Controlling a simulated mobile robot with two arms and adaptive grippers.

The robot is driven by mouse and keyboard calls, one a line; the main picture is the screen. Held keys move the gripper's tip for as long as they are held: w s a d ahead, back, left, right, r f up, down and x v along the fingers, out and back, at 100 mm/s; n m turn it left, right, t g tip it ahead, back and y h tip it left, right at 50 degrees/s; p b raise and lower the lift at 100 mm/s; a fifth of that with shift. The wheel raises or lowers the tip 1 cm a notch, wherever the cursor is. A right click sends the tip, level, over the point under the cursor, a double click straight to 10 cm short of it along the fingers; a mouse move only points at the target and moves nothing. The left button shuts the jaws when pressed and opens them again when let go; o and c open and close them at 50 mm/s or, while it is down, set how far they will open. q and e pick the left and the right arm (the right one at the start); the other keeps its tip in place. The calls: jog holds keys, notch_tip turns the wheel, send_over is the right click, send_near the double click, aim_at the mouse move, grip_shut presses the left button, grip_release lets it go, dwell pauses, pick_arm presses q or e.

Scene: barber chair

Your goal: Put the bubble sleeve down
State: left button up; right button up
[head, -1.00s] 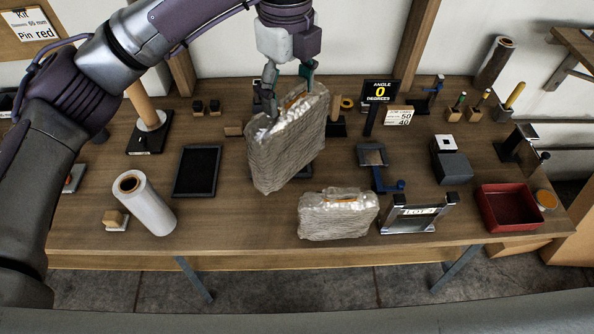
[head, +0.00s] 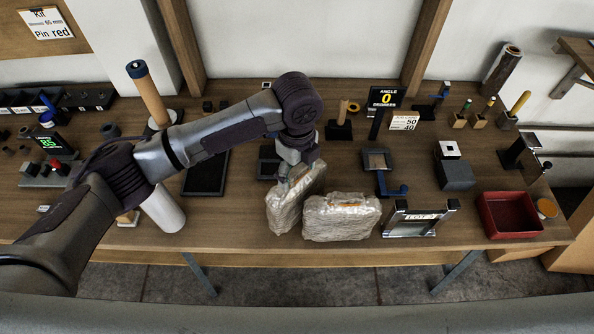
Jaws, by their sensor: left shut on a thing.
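A bubble sleeve (head: 286,213), a crinkled translucent bag, is held upright by its top edge in my left gripper (head: 287,181). The gripper is shut on it, and the fingertips are partly hidden by the wrist and the bag. The bag's lower edge is at or very near the tabletop; I cannot tell whether it bears on the wood. A second bubble sleeve (head: 341,217) lies on the table just to the right, close beside the held one. My right gripper is out of view.
The wooden table (head: 240,228) is bare left of the held bag. A metal stand (head: 409,221) and red bin (head: 509,214) stand to the right.

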pick_arm(q)
jog(key=shift+f, duration=0.85)
jog(key=shift+f, duration=0.15)
jog(key=o, duration=1)
notch_tip(320, 180, up, 12)
jog(key=b, duration=0.3)
jog(key=shift+r, duration=0.2)
